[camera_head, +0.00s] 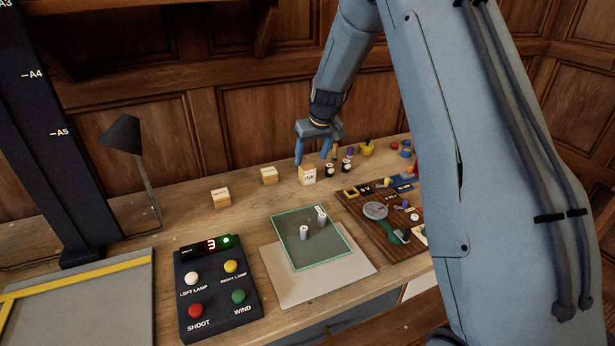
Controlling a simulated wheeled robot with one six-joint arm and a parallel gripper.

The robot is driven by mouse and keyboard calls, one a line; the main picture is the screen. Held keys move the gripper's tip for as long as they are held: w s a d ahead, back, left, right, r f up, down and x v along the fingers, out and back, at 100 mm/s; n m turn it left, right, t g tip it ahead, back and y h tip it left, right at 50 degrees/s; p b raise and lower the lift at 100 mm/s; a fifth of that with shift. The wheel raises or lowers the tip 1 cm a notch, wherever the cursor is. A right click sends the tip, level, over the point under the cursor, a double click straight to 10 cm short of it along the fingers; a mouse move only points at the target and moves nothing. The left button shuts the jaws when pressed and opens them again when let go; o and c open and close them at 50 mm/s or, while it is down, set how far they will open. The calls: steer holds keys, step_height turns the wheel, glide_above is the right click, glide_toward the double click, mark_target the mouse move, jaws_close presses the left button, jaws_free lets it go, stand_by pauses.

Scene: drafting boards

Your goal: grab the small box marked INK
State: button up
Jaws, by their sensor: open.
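The small box marked INK (307,176) stands upright on the wooden desk near the back, a cream front with dark lettering. My gripper (312,162) points down just above and around the back of the box, with two blue fingers spread apart. One finger is at the left of the box's top and the other at its right. I cannot tell whether either finger touches the box. Nothing shows held between the fingers.
Two similar boxes (221,198) (269,176) stand to the left. Small dark bottles (330,170) stand close at the right. A wooden board with small parts (382,232), a sheet with two cylinders (336,257) and a button panel (216,290) lie in front.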

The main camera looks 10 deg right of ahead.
mark_target(308, 167)
steer(key=shift+w+r+p+x, duration=0.15)
steer(key=shift+p+x, duration=0.35)
steer(key=shift+x, duration=1)
steer(key=shift+w+p+x, duration=0.2)
steer(key=shift+p+x, duration=0.35)
steer(key=shift+x, duration=1)
steer(key=shift+w+r+p+x, duration=0.15)
steer(key=shift+p+x, duration=0.35)
steer(key=shift+x, duration=1)
steer(key=shift+d+f, duration=0.1)
steer(key=c, duration=1.2)
